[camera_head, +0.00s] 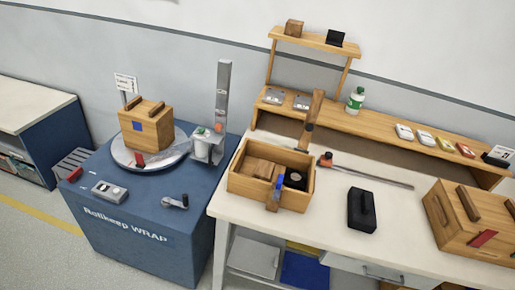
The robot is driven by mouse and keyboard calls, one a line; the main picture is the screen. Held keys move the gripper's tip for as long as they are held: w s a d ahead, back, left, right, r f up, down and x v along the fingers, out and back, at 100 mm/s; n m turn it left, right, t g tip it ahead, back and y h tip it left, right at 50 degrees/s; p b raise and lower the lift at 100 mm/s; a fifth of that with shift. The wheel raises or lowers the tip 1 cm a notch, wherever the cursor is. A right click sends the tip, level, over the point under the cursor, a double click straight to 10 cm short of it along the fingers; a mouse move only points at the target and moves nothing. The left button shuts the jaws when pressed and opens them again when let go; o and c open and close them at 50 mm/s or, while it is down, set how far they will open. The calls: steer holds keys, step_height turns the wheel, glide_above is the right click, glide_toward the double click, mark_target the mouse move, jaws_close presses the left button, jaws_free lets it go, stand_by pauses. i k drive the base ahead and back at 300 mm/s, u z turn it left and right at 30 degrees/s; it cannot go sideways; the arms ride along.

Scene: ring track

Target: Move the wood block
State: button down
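A small brown wood block (293,28) sits on the left of the top shelf. More wood pieces (258,168) lie inside an open wooden box (268,198) on the white workbench, beside a dark round item. I cannot tell which of these is the task's block. My gripper does not show in this view.
A closed wooden box (148,130) with two bars on top stands on a round turntable (125,158) on the blue wrapping machine (150,225). A black handled object (361,210) and another wooden box (465,225) stand on the workbench (335,233). Its front middle is mostly clear.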

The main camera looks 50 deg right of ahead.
mark_target(264, 170)
steer(key=z, duration=0.5)
steer(key=i, duration=1.2)
steer(key=z, duration=1.05)
steer(key=i, duration=0.3)
steer(key=z, duration=0.1)
steer(key=k, duration=0.9)
steer(key=z, duration=0.15)
steer(key=i, duration=0.9)
steer(key=u, duration=0.05)
